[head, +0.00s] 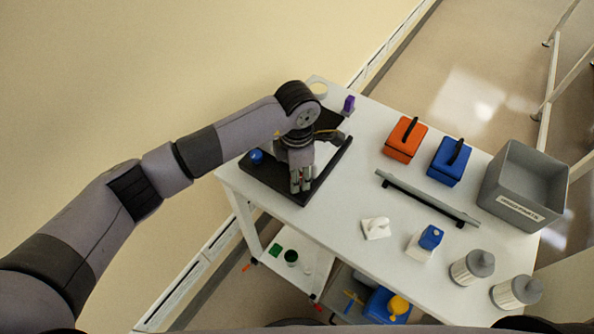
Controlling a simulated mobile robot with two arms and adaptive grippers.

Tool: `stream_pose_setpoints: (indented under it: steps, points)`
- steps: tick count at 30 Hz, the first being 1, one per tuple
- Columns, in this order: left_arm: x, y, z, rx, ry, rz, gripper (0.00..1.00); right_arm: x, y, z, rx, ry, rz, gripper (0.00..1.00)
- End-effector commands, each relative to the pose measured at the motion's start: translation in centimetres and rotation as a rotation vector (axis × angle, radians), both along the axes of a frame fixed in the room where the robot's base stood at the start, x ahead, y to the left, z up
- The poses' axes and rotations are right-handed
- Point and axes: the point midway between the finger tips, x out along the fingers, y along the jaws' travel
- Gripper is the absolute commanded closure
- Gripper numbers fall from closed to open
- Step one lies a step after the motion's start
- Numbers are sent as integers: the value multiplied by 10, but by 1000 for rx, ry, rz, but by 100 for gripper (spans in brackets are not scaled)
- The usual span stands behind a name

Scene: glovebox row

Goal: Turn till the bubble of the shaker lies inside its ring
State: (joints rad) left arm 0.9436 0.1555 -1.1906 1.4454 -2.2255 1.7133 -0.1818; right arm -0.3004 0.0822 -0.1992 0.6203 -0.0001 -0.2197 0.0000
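The shaker appears to be the black platform (325,179) with raised dark edges at the left end of the white table. A blue knob (256,156) sits at its left corner. My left gripper (301,185) points down over the platform's front part, its fingertips close together. I cannot tell whether they touch the platform or hold anything. My arm and gripper hide much of the platform's middle. No bubble or bubble ring can be made out. My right gripper is not in view.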

Motion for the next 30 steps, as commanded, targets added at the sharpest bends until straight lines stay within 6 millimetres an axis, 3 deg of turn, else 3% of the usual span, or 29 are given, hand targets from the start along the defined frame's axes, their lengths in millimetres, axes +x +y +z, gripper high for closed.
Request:
stream_pose_setpoints:
  steps: [5,21,26,30]
  points:
    - [0,0,0,0,0,0,66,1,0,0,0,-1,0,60]
    - [0,0,0,-1,0,0,100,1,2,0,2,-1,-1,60]
    - [1,0,-1,-1,-1,26,100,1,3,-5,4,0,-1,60]
    - [1,0,-4,0,-3,144,100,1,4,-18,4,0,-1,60]
